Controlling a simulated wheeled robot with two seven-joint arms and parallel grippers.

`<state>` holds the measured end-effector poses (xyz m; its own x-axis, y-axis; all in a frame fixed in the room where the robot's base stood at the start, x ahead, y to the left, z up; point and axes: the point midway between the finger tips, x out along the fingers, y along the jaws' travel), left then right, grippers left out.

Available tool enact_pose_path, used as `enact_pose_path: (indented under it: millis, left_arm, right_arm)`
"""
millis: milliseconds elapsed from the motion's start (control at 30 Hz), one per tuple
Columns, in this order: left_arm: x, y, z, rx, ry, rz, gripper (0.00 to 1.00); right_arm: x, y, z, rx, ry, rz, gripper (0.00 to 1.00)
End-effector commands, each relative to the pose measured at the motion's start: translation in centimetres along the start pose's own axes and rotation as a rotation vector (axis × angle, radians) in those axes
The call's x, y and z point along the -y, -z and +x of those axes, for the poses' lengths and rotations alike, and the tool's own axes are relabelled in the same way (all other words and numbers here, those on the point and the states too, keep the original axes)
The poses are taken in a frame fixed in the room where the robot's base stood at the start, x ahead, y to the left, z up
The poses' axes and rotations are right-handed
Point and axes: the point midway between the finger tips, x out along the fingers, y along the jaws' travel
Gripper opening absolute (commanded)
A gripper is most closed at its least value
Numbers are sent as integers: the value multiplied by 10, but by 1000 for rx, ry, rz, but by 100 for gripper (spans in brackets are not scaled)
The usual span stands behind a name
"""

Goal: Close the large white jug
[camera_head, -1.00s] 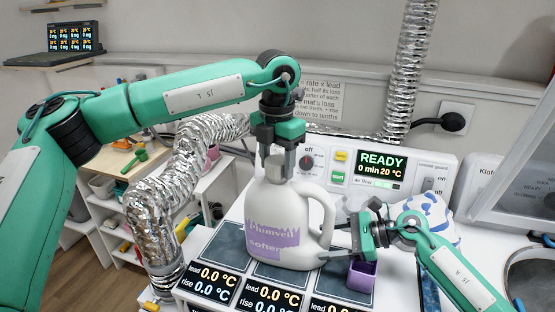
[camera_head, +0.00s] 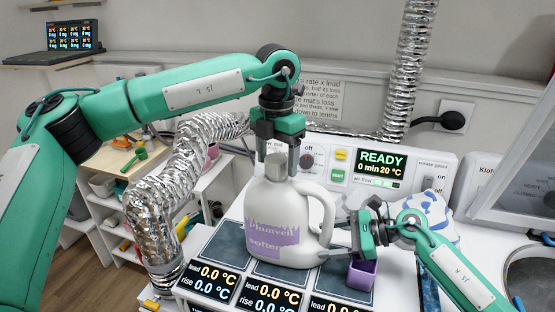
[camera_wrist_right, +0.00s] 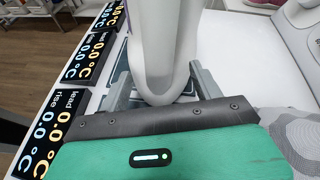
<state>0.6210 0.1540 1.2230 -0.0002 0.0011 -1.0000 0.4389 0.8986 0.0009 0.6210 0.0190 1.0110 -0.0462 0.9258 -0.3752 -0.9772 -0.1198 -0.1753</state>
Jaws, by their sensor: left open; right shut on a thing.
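The large white jug (camera_head: 285,220) with a purple label stands upright on a dark pad in the middle of the head view. My left gripper (camera_head: 278,160) points down over the jug's top. In the right wrist view the white handle part (camera_wrist_right: 163,50) stands between the fingers.
A purple cup (camera_head: 362,274) stands just right of the jug, close to my right gripper. Temperature displays (camera_head: 268,296) line the front edge. A control panel (camera_head: 380,168) reading READY stands behind. A silver duct (camera_head: 155,210) rises at the left.

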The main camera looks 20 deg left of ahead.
Motion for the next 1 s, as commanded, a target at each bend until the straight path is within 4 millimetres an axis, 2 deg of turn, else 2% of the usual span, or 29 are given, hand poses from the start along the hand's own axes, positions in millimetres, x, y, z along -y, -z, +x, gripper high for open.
enact_pose_path:
  millis: [33, 400, 500, 700, 967, 1000]
  left_arm:
    - [0, 0, -7, 3, -1, 0, 68]
    - [2, -1, -82, 2, -2, 0, 68]
    - [2, -1, -97, 1, -1, 1, 68]
    - [2, 0, -112, -1, -1, 1, 68]
    - [2, 0, -113, -1, -1, 2, 68]
    - [2, 0, -113, -1, -1, 2, 68]
  right_arm:
    - [-5, 5, 4, -5, -12, 6, 2]
    - [-5, 5, 4, -5, -12, 6, 2]
    - [-5, 5, 4, -5, -12, 6, 2]
    - [-5, 5, 4, -5, -12, 6, 2]
    - [-5, 5, 4, -5, -12, 6, 2]
    - [-5, 5, 4, -5, -12, 6, 67]
